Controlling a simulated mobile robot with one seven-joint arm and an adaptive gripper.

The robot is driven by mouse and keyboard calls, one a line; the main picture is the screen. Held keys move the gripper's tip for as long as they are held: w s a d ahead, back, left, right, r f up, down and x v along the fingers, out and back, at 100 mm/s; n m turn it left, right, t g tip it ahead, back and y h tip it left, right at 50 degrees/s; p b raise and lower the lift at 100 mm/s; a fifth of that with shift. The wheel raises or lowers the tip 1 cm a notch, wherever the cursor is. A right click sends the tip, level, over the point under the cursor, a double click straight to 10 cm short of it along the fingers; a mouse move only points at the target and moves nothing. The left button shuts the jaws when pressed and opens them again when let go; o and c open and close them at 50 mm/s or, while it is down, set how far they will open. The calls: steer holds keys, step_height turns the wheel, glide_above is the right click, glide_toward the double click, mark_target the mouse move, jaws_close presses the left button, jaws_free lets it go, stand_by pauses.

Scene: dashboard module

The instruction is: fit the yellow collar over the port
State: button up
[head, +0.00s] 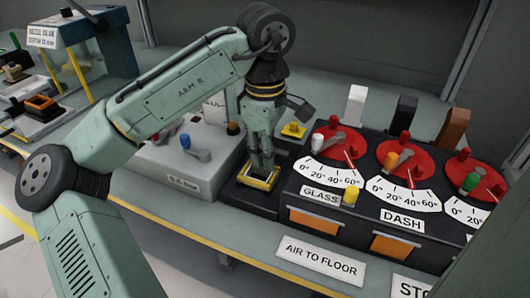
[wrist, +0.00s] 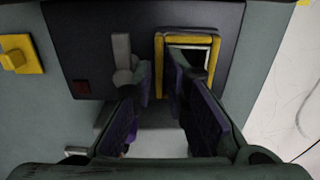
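The yellow collar (wrist: 213,55) is a square frame on a dark box, at the upper middle of the wrist view. It surrounds the pale-edged port (wrist: 188,55), whose inside is dark. In the head view the collar (head: 258,183) lies low on the dark block, below my gripper (head: 262,168). In the wrist view my gripper (wrist: 162,85) has its purple-padded fingers apart, one on either side of the collar's left wall, with a narrow gap showing. The fingertips hide part of that wall and port. How deep the collar sits cannot be told.
A grey lever (wrist: 122,62) stands close to the left finger. A yellow block (head: 293,130) rests behind the dark block. The dial panel (head: 330,160), with red dials and coloured knobs, stands to the right. A grey box (head: 185,160) with a blue-knobbed lever stands to the left.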

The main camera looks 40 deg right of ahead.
steer(key=shift+o, duration=1)
step_height(320, 180, up, 12)
stand_by(0.6)
